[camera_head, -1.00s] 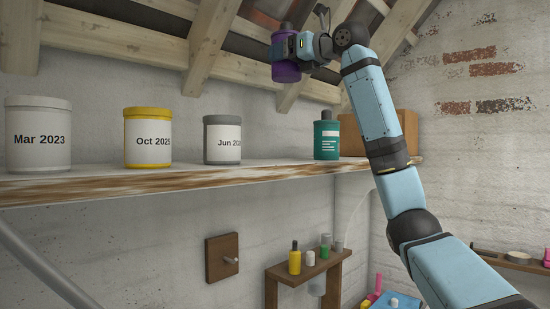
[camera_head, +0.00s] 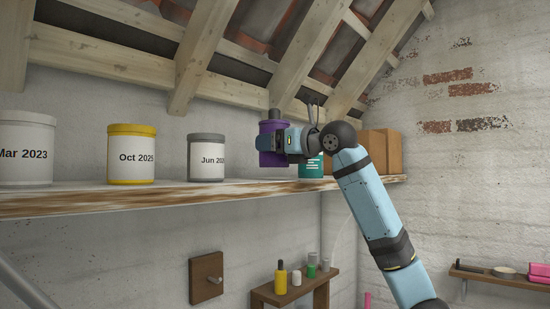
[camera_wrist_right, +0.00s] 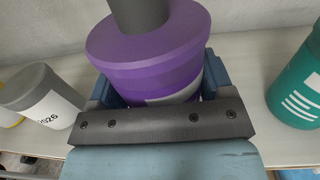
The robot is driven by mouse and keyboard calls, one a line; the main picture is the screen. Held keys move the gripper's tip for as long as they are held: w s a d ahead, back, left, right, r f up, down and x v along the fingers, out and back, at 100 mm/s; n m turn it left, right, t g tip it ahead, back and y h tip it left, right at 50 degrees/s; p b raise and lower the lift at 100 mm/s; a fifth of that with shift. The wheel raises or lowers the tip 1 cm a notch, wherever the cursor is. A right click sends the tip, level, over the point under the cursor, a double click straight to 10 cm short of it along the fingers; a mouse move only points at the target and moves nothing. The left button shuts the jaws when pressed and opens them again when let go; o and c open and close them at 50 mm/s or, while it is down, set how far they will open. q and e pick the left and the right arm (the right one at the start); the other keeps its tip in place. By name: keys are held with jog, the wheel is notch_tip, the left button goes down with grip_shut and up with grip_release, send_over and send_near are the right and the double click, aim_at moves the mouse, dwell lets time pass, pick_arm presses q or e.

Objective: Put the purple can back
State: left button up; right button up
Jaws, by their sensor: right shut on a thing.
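The purple can (camera_head: 268,153) is upright between the grey-lidded can (camera_head: 206,160) and the teal can (camera_head: 311,168). My right gripper (camera_head: 274,143) is shut on it, and in the wrist view the jaws (camera_wrist_right: 158,92) close on both sides of the purple can (camera_wrist_right: 150,52). A dark cylinder (camera_wrist_right: 140,14) rises above its lid. I cannot tell whether its base touches the shelf (camera_head: 130,200). My left gripper is not in view.
A yellow-lidded can (camera_head: 131,158) and a white can (camera_head: 26,150) stand further left on the shelf. Brown boxes (camera_head: 380,152) stand at its right end. Sloping rafters (camera_head: 205,50) hang above. A small rack with bottles (camera_head: 290,296) is below.

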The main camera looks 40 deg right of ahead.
jog(key=shift+f, duration=1.3)
jog(key=o, duration=1.4)
jog(key=shift+s+f, duration=0.1)
jog(key=shift+f, duration=0.05)
jog(key=s+d+b, duration=0.1)
jog(key=s+b, duration=0.2)
jog(key=s, duration=0.9)
jog(key=shift+d, duration=0.3)
jog(key=shift+w, duration=0.1)
